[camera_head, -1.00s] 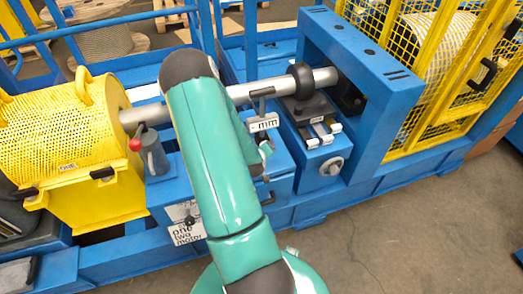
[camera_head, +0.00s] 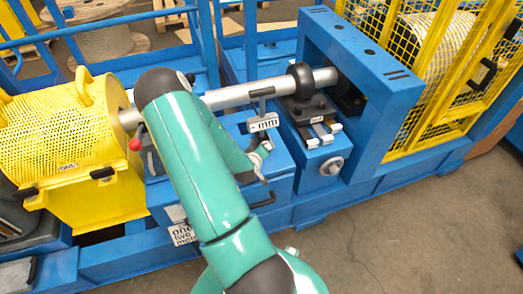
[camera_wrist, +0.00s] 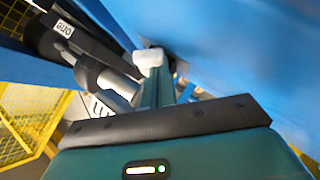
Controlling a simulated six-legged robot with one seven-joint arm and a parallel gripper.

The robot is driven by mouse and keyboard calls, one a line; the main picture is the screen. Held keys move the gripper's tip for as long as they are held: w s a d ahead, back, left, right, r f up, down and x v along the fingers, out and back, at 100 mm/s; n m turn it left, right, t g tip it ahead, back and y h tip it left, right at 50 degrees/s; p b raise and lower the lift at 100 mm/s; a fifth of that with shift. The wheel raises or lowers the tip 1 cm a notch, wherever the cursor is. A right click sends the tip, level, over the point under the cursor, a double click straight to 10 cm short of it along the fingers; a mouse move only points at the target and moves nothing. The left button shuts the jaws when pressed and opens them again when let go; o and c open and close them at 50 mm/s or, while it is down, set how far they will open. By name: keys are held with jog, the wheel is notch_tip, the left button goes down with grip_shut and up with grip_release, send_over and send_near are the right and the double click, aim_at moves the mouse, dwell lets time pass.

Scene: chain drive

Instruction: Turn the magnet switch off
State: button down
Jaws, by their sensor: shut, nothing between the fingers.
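No part is clearly labelled as the magnet switch. A round grey knob (camera_head: 333,166) sits on the front of a blue block under the shaft in the head view. My gripper (camera_head: 263,157) is in front of the blue housing, left of that knob and apart from it, just below a white plate marked "mm" (camera_head: 264,122). In the wrist view my gripper (camera_wrist: 150,62) is shut and empty, its pale tips close together. Beyond them is a grey cylindrical part (camera_wrist: 112,84) near a black block labelled "one" (camera_wrist: 66,30); contact cannot be judged.
A steel shaft (camera_head: 235,95) runs from the yellow guard (camera_head: 70,125) to the blue frame (camera_head: 375,75). A red ball knob (camera_head: 135,144) shows beside my arm. A yellow cage (camera_head: 425,90) stands at right. The floor (camera_head: 400,220) in front is clear.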

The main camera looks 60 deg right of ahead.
jog(key=shift+f, duration=0.2)
jog(key=shift+a+f, duration=0.1)
jog(key=shift+w+a+f, duration=0.1)
jog(key=shift+w+f, duration=0.05)
jog(key=shift+f, duration=0.2)
dwell(0.3)
jog(key=shift+r, duration=0.85)
jog(key=shift+w, duration=0.1)
